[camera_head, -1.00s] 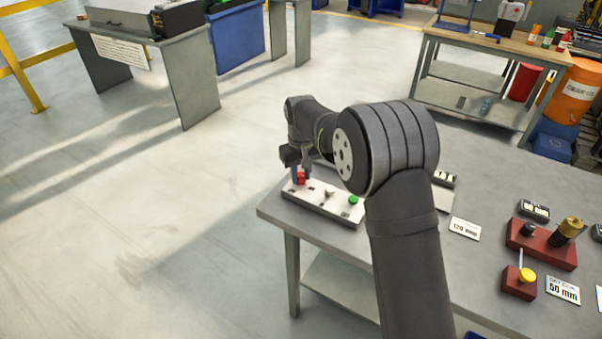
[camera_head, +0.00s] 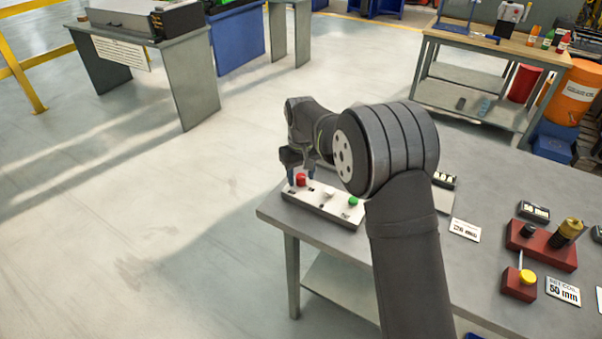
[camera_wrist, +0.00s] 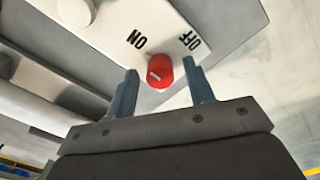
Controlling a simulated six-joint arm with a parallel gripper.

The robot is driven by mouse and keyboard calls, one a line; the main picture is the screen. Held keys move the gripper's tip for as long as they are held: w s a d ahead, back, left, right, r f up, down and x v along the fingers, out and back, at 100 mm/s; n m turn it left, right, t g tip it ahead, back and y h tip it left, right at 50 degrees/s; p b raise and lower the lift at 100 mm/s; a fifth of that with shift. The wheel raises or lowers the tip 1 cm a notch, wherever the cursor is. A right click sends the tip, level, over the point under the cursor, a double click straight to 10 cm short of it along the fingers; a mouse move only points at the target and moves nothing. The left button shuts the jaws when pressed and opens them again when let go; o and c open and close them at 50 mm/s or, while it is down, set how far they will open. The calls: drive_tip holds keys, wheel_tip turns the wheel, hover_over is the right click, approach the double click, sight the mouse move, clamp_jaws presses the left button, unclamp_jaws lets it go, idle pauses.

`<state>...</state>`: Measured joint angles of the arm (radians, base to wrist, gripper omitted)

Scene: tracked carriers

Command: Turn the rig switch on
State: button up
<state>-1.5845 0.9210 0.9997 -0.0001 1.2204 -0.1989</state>
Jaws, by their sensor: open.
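The rig switch is a red knob (camera_head: 301,180) at the left end of a pale panel (camera_head: 325,208) on the near left corner of the grey table. In the wrist view the red knob (camera_wrist: 162,70) has a white mark on its face, and the words ON and OFF are printed on the panel (camera_wrist: 100,35) beside it. My gripper (camera_head: 301,177) is open, with one finger on each side of the knob. In the wrist view my gripper (camera_wrist: 162,78) shows gaps between both fingers and the knob. Whether the tips touch the panel is unclear.
The panel also carries a white part (camera_head: 329,192) and a green button (camera_head: 353,202). To the right stand a red block with a brass-coloured knob (camera_head: 568,230) and a red box with a yellow button (camera_head: 526,277). A label card (camera_head: 464,229) lies between.

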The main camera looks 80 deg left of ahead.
sight(301, 176)
drive_tip(key=shift+r, duration=0.1)
wheel_tip(301, 176, up, 17)
idle(0.4)
idle(0.5)
wheel_tip(301, 176, down, 17)
drive_tip(key=shift+f, duration=0.15)
idle(0.5)
